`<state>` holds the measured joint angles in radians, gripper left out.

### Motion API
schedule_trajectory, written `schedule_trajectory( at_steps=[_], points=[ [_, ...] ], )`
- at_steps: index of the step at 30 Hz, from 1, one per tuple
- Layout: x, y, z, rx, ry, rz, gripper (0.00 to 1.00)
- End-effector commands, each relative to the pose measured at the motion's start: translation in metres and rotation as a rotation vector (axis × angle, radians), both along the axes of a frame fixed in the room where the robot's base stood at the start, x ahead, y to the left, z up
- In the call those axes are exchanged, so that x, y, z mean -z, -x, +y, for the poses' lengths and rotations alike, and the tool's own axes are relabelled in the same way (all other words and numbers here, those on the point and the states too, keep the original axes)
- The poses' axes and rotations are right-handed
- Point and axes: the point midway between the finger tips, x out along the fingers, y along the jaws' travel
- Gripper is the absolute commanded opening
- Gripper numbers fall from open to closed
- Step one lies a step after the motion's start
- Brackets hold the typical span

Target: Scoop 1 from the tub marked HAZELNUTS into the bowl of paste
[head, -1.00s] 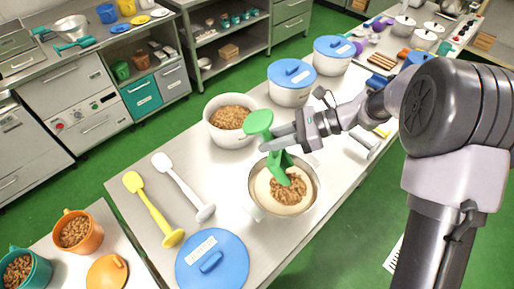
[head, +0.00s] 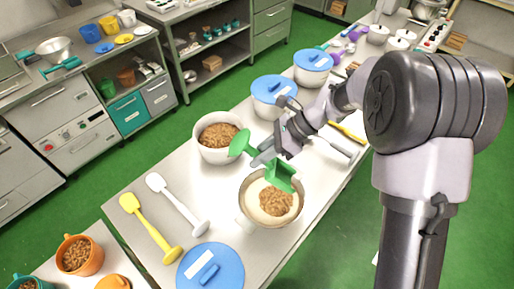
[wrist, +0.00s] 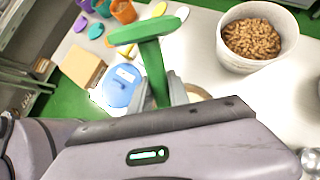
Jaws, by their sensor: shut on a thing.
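My gripper (head: 264,156) is shut on the handle of a green scoop (head: 280,176). Brown pieces (head: 275,203) lie heaped on the pale paste. A white tub of brown nuts (head: 217,154) stands behind the bowl, and it also shows in the wrist view (wrist: 246,62). I see no readable mark on it. The wrist view shows the scoop's green grip (wrist: 145,30) upright above the jaws, with only a sliver of the bowl.
A blue lid (head: 226,268) with a label lies in front of the bowl. White (head: 178,203) and yellow (head: 149,228) spatulas lie to the left. Blue-lidded tubs (head: 273,101) stand behind. An orange tub of nuts (head: 79,243) is on the side counter.

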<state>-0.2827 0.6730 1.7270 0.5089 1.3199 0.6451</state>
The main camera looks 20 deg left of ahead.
Motion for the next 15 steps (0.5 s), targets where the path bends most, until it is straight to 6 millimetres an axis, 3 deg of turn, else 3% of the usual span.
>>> schedule_trajectory(
  at_steps=[1, 15],
  points=[
    [-0.013, 0.001, 0.001, -0.005, 0.042, -0.009, 0.00],
    [-0.030, 0.001, 0.001, -0.008, 0.474, -0.097, 0.00]
  ],
)
